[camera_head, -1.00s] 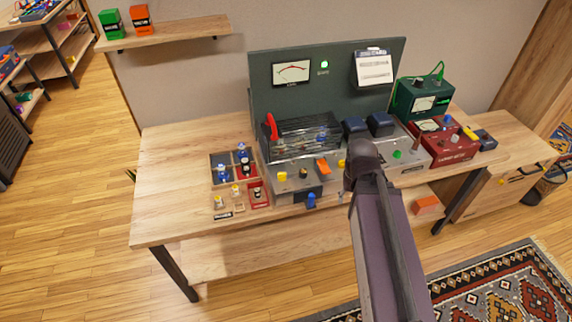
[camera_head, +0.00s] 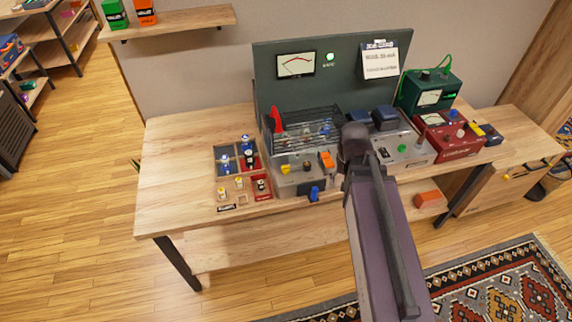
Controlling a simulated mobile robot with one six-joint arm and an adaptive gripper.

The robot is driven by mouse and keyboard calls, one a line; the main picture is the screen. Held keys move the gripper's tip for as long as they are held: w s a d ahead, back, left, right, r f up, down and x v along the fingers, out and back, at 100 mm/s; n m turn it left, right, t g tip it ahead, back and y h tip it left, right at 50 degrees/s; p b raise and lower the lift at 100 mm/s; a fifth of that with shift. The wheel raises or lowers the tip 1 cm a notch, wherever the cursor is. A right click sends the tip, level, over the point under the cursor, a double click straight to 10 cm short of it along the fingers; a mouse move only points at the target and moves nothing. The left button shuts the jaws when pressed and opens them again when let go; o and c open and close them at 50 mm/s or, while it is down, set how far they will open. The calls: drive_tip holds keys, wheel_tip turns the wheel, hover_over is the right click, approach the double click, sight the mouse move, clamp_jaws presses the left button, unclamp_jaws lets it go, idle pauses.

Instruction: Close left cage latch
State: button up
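A wire cage (camera_head: 312,127) sits on a grey amp chassis (camera_head: 298,184) in the middle of the bench. A red lever-like part (camera_head: 277,120) stands upright at the cage's left end; I cannot tell for sure whether it is the left latch. A yellow knob, a dark knob and an orange part (camera_head: 326,160) show along the chassis front, with a blue part (camera_head: 314,193) below. My arm rises from the lower right, its dark joint just right of the cage's front. My gripper's fingers do not show.
A tray (camera_head: 222,170) of small tubes stands left of the chassis. A green panel (camera_head: 350,80) with a meter stands behind. Grey, red (camera_head: 452,139) and green (camera_head: 432,91) units stand to the right. The bench's left end (camera_head: 170,170) is clear.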

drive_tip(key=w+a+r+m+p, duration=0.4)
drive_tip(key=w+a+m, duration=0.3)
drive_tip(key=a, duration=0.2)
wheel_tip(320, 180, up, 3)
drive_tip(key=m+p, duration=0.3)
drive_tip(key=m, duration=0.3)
hover_over(285, 166)
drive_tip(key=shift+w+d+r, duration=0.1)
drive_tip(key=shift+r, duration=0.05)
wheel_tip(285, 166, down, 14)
drive_tip(key=b, duration=1.4)
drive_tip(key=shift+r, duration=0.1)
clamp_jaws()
